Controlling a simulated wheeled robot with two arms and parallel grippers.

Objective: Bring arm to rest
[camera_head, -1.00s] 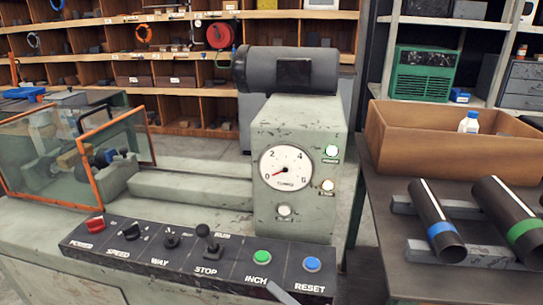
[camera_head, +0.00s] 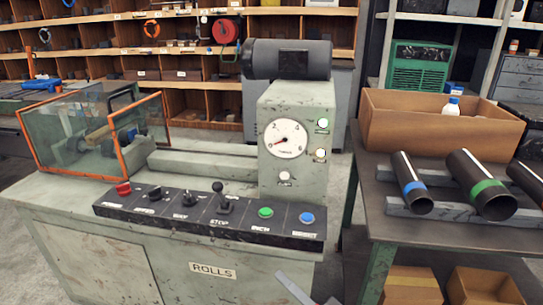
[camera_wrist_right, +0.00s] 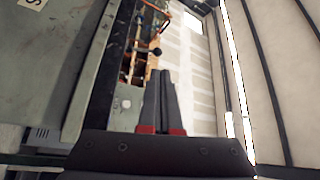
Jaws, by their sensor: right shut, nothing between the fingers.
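My right gripper (camera_head: 284,278) shows at the bottom of the head view, below the front edge of the control panel (camera_head: 160,213) and apart from it. Only its grey fingers and a bit of red show there. In the right wrist view its two dark fingers (camera_wrist_right: 161,76) lie together with nothing between them, red at their bases. The green machine (camera_head: 215,170) carries the panel with a red knob, black knobs, a lever, a green button (camera_head: 265,212) and a blue button (camera_head: 306,217). My left gripper is out of view.
To the right stands a dark table (camera_head: 388,226) with a brown bin (camera_head: 400,128) and several pipes on rests, one with a blue band (camera_head: 411,180), one with a green band (camera_head: 482,184). Cardboard boxes (camera_head: 412,284) sit below. A narrow gap separates machine and table.

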